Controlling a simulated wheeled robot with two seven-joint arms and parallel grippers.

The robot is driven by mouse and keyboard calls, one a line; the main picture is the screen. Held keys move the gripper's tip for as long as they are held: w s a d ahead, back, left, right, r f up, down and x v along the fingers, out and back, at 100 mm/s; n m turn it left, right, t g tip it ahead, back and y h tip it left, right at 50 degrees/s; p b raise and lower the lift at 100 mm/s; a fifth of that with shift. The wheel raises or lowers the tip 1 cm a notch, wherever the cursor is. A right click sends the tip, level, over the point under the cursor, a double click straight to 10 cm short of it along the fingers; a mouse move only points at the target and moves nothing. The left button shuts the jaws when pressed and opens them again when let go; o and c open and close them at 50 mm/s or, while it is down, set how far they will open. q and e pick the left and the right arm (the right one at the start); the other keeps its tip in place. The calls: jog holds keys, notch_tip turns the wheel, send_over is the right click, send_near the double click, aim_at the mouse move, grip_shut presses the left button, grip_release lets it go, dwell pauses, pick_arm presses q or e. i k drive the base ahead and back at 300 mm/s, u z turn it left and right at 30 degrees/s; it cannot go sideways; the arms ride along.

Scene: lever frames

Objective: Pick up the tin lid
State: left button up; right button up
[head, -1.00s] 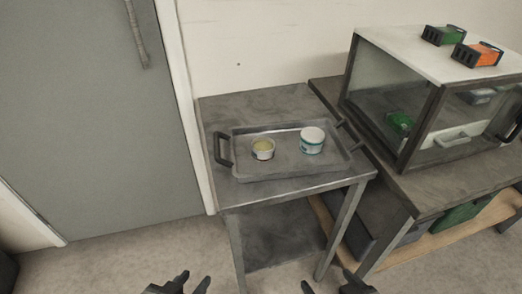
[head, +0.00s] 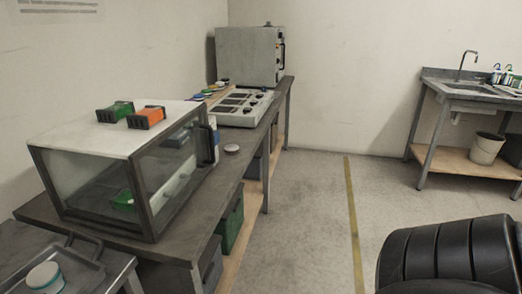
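A small round flat disc (head: 232,148), pale on top with a dark rim, lies on the dark bench top just right of the glass-fronted cabinet; it looks like a tin lid, though it is small in view. A white tub with a teal band (head: 45,277) stands in the grey tray at the lower left. Neither of my grippers shows in the head view now.
The clear-sided cabinet (head: 120,165) fills the near bench, with a green block (head: 114,111) and an orange block (head: 146,118) on top. A panel unit (head: 240,107) and grey oven (head: 248,56) stand farther back. A black padded shape (head: 447,255) is lower right. Middle floor is clear.

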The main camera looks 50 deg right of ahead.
aim_at(231, 148)
jog(key=z, duration=2.6)
jog(key=i, duration=3.1)
jog(key=u, duration=2.5)
